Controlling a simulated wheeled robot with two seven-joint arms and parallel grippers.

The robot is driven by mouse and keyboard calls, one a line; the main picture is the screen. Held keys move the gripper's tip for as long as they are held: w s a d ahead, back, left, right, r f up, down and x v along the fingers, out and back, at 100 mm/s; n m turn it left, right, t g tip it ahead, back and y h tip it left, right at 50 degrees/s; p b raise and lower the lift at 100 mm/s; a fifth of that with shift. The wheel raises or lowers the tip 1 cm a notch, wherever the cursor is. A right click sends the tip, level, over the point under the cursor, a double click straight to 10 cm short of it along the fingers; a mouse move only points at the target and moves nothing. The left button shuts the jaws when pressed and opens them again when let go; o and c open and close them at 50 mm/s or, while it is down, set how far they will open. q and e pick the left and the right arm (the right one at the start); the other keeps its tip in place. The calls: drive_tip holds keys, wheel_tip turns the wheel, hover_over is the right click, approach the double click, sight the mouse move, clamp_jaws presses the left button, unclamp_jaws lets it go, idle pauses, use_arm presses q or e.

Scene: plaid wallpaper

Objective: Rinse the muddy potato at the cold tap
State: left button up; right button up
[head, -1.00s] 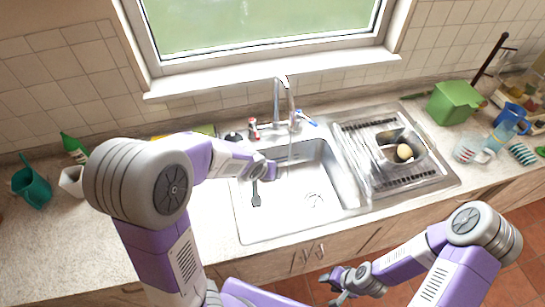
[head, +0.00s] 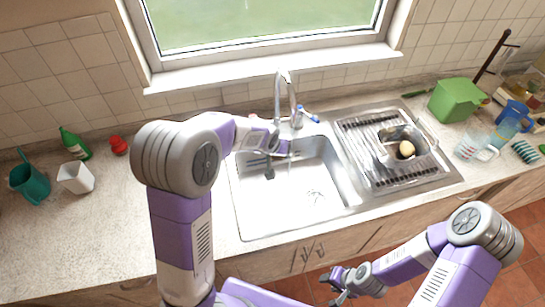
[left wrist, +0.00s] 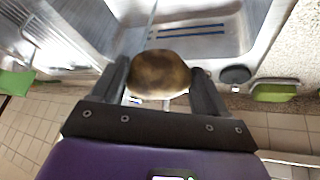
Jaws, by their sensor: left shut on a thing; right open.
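In the left wrist view a brown, mottled potato (left wrist: 158,75) sits between the two dark fingers of my left gripper (left wrist: 165,88), which is shut on it. In the head view my left gripper (head: 282,148) is over the back of the steel sink (head: 262,222), close to the tap (head: 291,98); the potato is hidden there. The blue cold handle (head: 309,114) is right of the spout. Whether water touches the potato is unclear. My right gripper (head: 342,288) is open and empty, low in front of the counter.
A steel bowl (head: 385,160) holding a pale potato (head: 406,149) stands on the drainer right of the sink. A green box (head: 455,101), cups and a blue jug (head: 514,112) are farther right. A green bottle (head: 73,143) and white cup (head: 76,178) stand left. The left counter is mostly bare.

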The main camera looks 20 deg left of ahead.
use_arm(q)
drive_tip(key=shift+w+d+f, duration=0.1)
drive_tip(key=shift+w+f, duration=0.1)
drive_tip(key=shift+w, duration=0.7)
drive_tip(key=shift+w+f, duration=0.15)
drive_tip(key=shift+w, duration=0.75)
drive_tip(key=shift+w+d+f, duration=0.1)
drive_tip(key=shift+w+f, duration=0.1)
drive_tip(key=shift+w, duration=0.7)
drive_tip(key=shift+d, duration=0.15)
drive_tip(key=shift+d, duration=0.45)
drive_tip(key=shift+a+b, duration=0.25)
drive_tip(key=shift+b, duration=0.05)
drive_tip(key=shift+a, duration=0.4)
drive_tip(key=shift+d, duration=0.2)
drive_tip(key=shift+d, duration=0.45)
